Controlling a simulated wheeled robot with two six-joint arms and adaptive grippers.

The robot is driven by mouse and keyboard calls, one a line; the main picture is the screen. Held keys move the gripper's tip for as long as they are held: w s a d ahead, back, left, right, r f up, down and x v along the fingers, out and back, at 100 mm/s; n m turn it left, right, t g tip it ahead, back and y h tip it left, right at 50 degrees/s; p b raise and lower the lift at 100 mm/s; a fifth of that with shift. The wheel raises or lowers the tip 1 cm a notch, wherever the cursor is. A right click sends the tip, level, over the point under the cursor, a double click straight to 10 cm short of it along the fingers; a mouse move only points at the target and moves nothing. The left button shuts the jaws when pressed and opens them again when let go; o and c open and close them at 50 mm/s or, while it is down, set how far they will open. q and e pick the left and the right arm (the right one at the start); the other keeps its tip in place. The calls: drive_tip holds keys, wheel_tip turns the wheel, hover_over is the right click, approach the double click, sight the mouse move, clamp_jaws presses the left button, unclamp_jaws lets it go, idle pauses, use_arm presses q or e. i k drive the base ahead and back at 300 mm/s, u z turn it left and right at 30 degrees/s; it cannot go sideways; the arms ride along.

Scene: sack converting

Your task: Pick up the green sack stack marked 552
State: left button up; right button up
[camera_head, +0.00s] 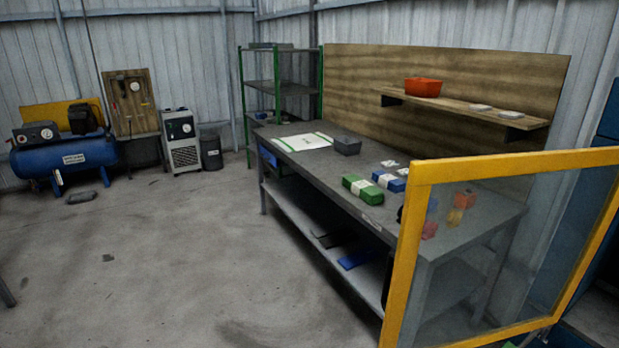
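A green stack with a pale band (362,189) lies on the grey workbench (319,168), near its front edge and around the middle of its length. Any number on it is too small to read. A blue stack with a pale band (388,180) lies just behind it to the right. Neither of my grippers is in the view, and no arm touches the stacks.
A yellow-framed clear panel (408,232) stands before the bench's right end, with orange, yellow and red items seen through it. A white green-edged sheet (302,142) and a dark grey bin (347,145) lie farther left. The floor (170,260) on the left is mostly clear.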

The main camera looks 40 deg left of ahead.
sight(365, 191)
drive_tip(key=u, duration=2.15)
drive_tip(key=i, duration=2.65)
drive_tip(key=z, duration=2.4)
drive_tip(key=i, duration=0.5)
drive_tip(key=u, duration=0.05)
